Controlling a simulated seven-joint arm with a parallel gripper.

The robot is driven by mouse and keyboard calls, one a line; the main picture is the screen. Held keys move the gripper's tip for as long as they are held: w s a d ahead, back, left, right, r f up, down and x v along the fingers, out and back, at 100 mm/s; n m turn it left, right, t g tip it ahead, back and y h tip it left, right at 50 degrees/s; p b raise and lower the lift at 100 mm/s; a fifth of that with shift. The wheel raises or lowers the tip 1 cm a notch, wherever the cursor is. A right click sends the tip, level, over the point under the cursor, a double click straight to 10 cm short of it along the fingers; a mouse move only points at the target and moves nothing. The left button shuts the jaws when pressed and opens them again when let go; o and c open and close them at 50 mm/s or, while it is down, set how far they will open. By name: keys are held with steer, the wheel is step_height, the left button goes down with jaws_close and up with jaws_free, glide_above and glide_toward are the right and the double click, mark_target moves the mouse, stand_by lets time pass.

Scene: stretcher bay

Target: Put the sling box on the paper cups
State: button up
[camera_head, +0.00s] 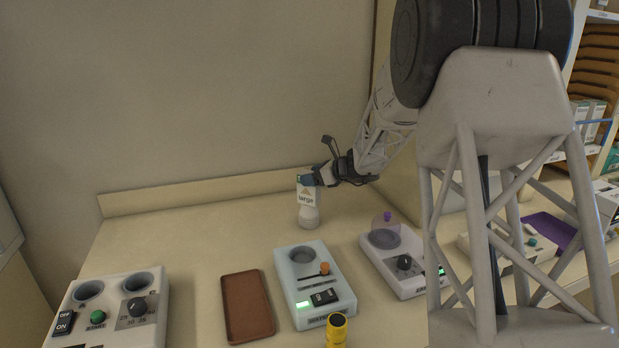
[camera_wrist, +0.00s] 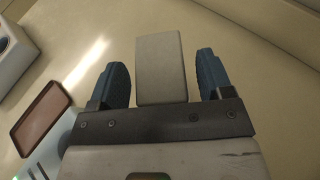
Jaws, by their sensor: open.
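The sling box (camera_head: 306,196), white with an orange mark and the word "large", is upright on top of the paper cups (camera_head: 309,219), a white stack on the table near the back wall. My gripper (camera_head: 311,180) is at the top of the box in the head view. In the wrist view, the box (camera_wrist: 159,68) shows as a plain pale face between the two blue fingers of my gripper (camera_wrist: 162,78). The fingers are open, with a visible gap on each side of the box. The cups are hidden in the wrist view.
A brown tray (camera_head: 247,307) lies in front left of the cups. A pale device with a green display (camera_head: 313,284) and one with a purple-knobbed lid (camera_head: 401,263) stand in front and to the right. The table left of the cups is clear.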

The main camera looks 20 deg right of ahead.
steer(key=v, duration=1)
steer(key=shift+s+d+r, duration=0.15)
steer(key=shift+s+d, duration=0.05)
stand_by(0.5)
steer(key=s+a+r+n+g+h, duration=0.1)
steer(key=s+a+r+n+g, duration=0.15)
steer(key=s+a+n, duration=0.6)
steer(key=s+a+r+n+g+h, duration=0.15)
steer(key=s+a+n+g, duration=0.3)
steer(key=s+a, duration=0.7)
steer(key=s+f+n+h, duration=0.1)
steer(key=s+n+h, duration=0.2)
steer(key=s+n, duration=0.4)
steer(key=s+f+n+h, duration=0.2)
steer(key=s+n+h, duration=0.2)
steer(key=s, duration=1.7)
steer(key=n, duration=0.2)
steer(key=shift+s+a+f+n, duration=0.15)
steer(key=shift+a+f+n, duration=0.15)
steer(key=shift+n, duration=0.1)
